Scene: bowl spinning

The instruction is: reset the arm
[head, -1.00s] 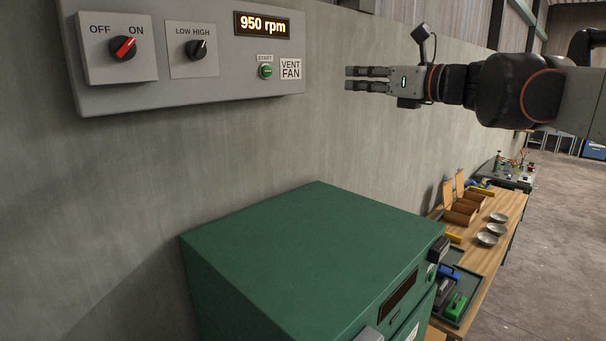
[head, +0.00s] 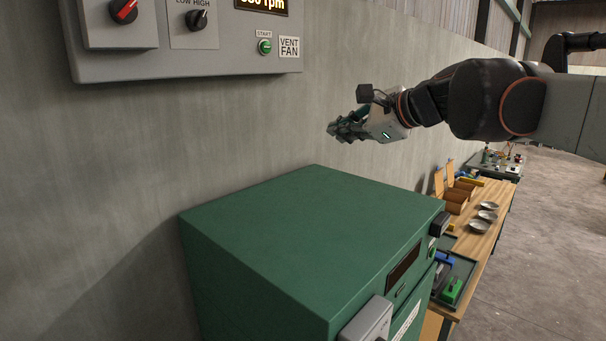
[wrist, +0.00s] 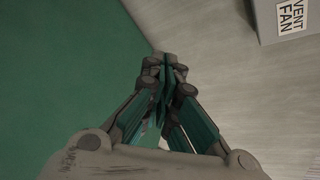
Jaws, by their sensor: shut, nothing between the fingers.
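My gripper (head: 338,131) hangs in the air above the far part of the green cabinet (head: 310,235), in front of the grey wall. Its fingers point left and a little down, and they are shut with nothing between them. In the wrist view my gripper (wrist: 163,65) shows its fingertips together, with the green cabinet top (wrist: 60,70) at left and the wall at right. My arm comes in from the right of the head view.
A grey control panel (head: 200,62) with a red-marked knob, a black knob and a green start button is on the wall at upper left. A wooden bench (head: 480,240) with several metal bowls (head: 487,215) stands beyond the cabinet. Open floor lies at right.

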